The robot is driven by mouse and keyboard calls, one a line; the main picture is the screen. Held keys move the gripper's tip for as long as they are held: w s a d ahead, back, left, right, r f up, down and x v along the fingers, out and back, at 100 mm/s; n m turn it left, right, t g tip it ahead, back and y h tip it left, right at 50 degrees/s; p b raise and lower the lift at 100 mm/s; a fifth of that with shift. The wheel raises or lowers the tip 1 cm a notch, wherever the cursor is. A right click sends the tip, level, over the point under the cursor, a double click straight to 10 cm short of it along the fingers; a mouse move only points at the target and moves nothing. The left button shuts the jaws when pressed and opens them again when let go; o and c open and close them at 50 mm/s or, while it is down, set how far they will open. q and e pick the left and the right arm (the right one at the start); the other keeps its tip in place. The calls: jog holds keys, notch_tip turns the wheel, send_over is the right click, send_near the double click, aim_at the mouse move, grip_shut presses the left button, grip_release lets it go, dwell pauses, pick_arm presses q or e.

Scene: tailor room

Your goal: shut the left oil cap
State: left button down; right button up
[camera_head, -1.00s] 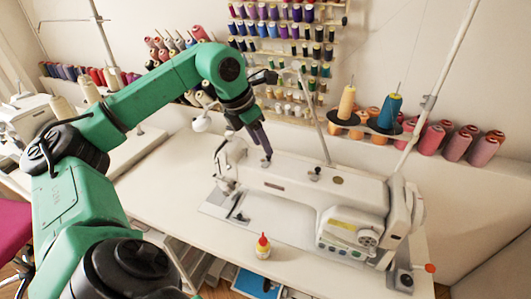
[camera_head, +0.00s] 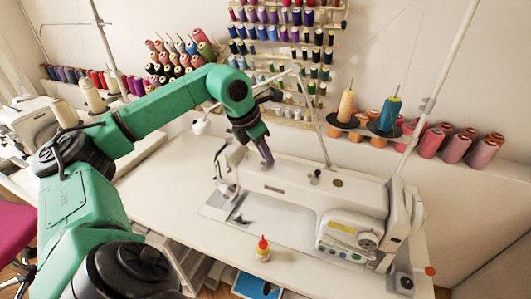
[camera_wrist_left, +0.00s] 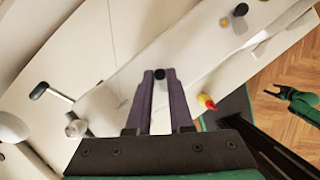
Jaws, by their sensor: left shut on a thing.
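The sewing machine (camera_head: 300,187) stands on the white table. My left gripper (camera_head: 267,162) points down onto the left part of its top. In the left wrist view a small dark round cap (camera_wrist_left: 160,74) sits between the tips of my left gripper's purple fingers (camera_wrist_left: 160,80), which are shut on it. I take it for the left oil cap; in the head view the fingers hide it. A second dark cap (camera_head: 315,177) stands farther right on the machine's top. My right gripper does not show in the head view.
A small bottle with a red tip (camera_head: 263,249) stands on the table in front of the machine. Thread cones (camera_head: 345,107) stand behind it. A thin pole (camera_head: 432,90) rises at the right. The table left of the machine is clear.

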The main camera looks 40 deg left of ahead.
pick_arm(q)
jog(key=shift+w+a+r+m+h, duration=0.1)
jog(key=shift+m+h, duration=0.3)
jog(key=shift+m, duration=0.6)
jog(key=shift+r+m+h+p, duration=0.1)
jog(key=shift+m+h+p, duration=0.2)
jog(key=shift+m+p, duration=0.45)
jog(key=shift+w+a+r+m+g+p, duration=0.15)
jog(key=shift+m+g+p, duration=0.25)
jog(key=shift+m+p, duration=0.4)
jog(key=m+p, duration=0.2)
jog(key=m+g+h+p, duration=0.1)
jog(key=m+p, duration=0.1)
jog(key=m, duration=0.1)
jog(key=shift+w+a+h, duration=0.1)
jog(key=shift+w+h, duration=0.05)
jog(key=shift+h, duration=0.15)
jog(key=shift+w+m+g+p, duration=0.1)
jog(key=shift+m+g+p, duration=0.65)
jog(key=shift+m, duration=0.5)
jog(key=shift+w+m+g+p, duration=0.15)
jog(key=shift+m+g+p, duration=0.35)
jog(key=shift+m, duration=1)
jog(key=c, duration=0.8)
grip_release()
jog(key=shift+f, duration=0.25)
jog(key=shift+c, duration=0.2)
